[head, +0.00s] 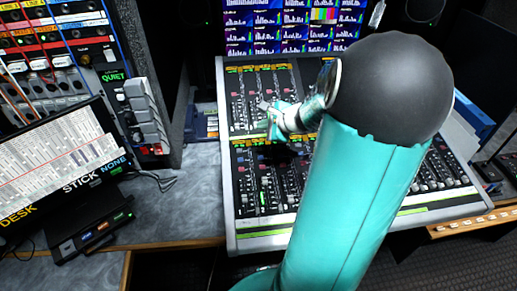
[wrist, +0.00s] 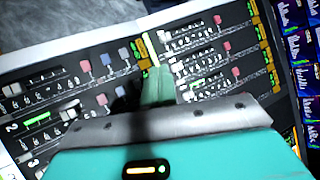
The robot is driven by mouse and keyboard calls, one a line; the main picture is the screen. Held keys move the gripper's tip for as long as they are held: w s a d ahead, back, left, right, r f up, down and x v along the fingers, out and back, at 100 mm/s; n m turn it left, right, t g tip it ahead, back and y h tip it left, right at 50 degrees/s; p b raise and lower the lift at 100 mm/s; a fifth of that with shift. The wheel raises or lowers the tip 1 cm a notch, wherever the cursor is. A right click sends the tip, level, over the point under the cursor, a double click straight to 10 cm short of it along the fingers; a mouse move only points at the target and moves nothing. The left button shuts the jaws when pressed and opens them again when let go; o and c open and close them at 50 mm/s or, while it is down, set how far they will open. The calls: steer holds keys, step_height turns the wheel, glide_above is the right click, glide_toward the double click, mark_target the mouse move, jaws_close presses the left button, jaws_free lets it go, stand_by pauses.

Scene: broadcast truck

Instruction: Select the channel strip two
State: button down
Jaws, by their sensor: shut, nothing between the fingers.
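The mixing console (head: 232,205) has a pale frame and two banks of channel strips with small faders and coloured buttons. My gripper (head: 264,107) is over the upper left bank in the head view. In the wrist view my gripper (wrist: 158,82) is shut and empty, with its tips among the strips near a pale divider. I cannot tell whether it touches the panel.
A monitor wall (head: 290,25) with meters stands behind the console. At left are a rack of knobs (head: 55,50), a panel marked QUIET (head: 113,76) and a tilted screen (head: 60,165). The grey desk (head: 175,215) between screen and console is mostly clear.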

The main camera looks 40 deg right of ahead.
glide_toward(255, 146)
steer(key=shift+w+a+f, duration=0.1)
steer(key=shift+w+f, duration=0.15)
steer(key=shift+w, duration=0.4)
steer(key=shift+w+f, duration=0.25)
steer(key=shift+w, duration=0.4)
steer(key=shift+w+a+f, duration=0.1)
steer(key=shift+w+f, duration=0.15)
steer(key=shift+w, duration=0.4)
stand_by(0.6)
steer(key=shift+d+f, duration=0.1)
steer(key=shift+f, duration=0.3)
steer(key=shift+w+f, duration=0.1)
steer(key=shift+f, duration=0.3)
stand_by(0.5)
steer(key=shift+r, duration=0.85)
steer(key=shift+r, duration=0.1)
steer(key=r, duration=0.4)
steer(key=shift+s+a+r, duration=0.25)
steer(key=shift+s+r, duration=0.1)
steer(key=shift+s, duration=0.05)
